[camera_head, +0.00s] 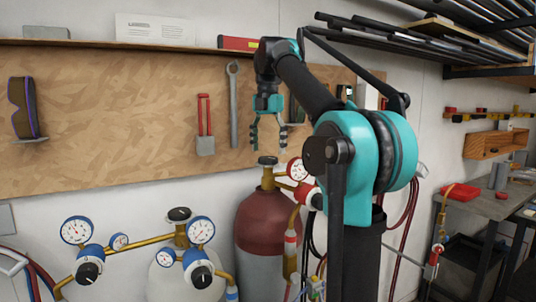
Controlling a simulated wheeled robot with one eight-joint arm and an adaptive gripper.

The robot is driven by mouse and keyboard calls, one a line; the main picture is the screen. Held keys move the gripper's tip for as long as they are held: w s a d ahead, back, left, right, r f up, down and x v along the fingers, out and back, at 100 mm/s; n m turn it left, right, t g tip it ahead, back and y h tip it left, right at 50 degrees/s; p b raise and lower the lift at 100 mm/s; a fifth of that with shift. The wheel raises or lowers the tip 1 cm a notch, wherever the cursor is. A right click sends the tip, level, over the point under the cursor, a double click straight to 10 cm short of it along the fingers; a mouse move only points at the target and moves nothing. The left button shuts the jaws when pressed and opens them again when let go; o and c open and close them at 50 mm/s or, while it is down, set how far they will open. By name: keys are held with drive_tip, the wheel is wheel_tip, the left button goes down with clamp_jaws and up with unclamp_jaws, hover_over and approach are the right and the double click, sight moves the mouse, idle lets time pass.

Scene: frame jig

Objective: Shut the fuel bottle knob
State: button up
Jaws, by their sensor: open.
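A maroon gas bottle (263,225) stands at the centre, and I take it to be the fuel bottle. A dark round knob (267,160) sits on top of its valve. My gripper (268,147) points down just above this knob, open, with one finger to each side as seen here. No contact with the knob shows, and the depth between them is hard to judge. Red and white gauges (298,170) sit to the right of the knob. My own arm hides part of the bottle's right side.
A pale bottle (172,278) with another dark knob (179,214) and blue gauges (76,230) stands at the left. Behind is a wooden tool board (120,110) with hanging tools. Hoses and a workbench (480,200) are at the right.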

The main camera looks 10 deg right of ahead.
drive_tip(key=shift+f, duration=1.25)
drive_tip(key=shift+c, duration=0.3)
drive_tip(key=c, duration=1.1)
